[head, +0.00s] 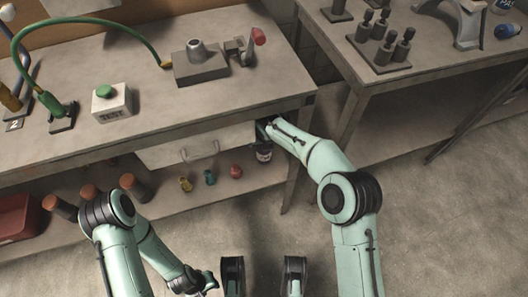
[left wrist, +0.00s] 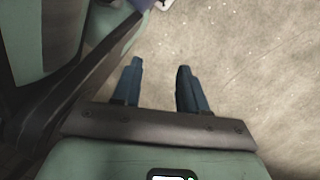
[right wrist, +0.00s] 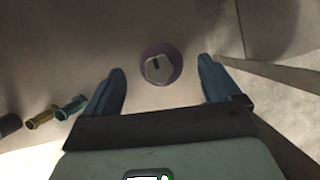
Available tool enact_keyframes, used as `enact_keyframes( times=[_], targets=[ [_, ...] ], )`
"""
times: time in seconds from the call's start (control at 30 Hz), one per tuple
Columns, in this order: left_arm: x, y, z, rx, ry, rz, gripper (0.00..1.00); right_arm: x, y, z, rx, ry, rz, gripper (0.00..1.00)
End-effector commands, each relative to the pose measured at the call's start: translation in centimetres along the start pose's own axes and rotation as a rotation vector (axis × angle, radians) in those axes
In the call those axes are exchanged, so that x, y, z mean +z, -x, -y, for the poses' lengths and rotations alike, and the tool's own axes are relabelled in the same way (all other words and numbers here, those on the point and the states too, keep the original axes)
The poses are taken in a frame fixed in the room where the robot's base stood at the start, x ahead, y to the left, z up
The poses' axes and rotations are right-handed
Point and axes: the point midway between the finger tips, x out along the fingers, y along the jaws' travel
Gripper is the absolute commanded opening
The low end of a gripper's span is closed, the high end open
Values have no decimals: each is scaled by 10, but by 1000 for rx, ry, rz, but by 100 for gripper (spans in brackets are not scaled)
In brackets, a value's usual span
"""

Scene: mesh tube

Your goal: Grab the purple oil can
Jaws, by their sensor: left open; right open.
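The purple oil can (right wrist: 174,74) stands on the lower shelf, seen from above in the right wrist view. It has a purple rim and a pale grey top with a dark mark. My right gripper (right wrist: 163,88) is open, with the can ahead of it, between the lines of its two fingers. The fingers do not appear to touch it. In the head view, a dark can with a pale label (head: 264,155) below the right gripper seems to be the same one. My left gripper (left wrist: 157,88) is open and empty above the bare floor.
Small yellow (head: 185,184), teal (head: 209,177) and red (head: 236,171) pieces stand on the lower shelf left of the can. A drawer (head: 185,148) and the bench top (head: 150,65) lie above. A table leg (head: 297,165) is close on the right.

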Motion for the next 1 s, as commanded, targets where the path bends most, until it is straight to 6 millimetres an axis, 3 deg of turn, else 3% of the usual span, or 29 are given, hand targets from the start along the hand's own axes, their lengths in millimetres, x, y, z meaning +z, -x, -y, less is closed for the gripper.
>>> enact_keyframes(
  times=[0.03, 0.2, 0.5, 0.77, 0.8, 1.0],
  targets=[
    [4, -4, 4, -7, 6, 17, 43, -1, -12, 0, -1, 0, -2, 90],
    [15, -10, 12, -24, 18, 58, 43, -1, -33, 0, -1, -1, 0, 90],
    [18, -11, 14, -29, 21, 68, 43, -1, -36, 0, -1, 0, 0, 90],
    [18, -11, 14, -28, 20, 67, 43, -1, -36, 0, -1, 0, 0, 6],
    [18, -11, 14, -28, 20, 67, 43, 0, -36, 0, 0, -1, 2, 2],
    [17, -11, 14, -27, 20, 66, 43, 0, -35, 0, 0, -1, 2, 1]
  ],
)
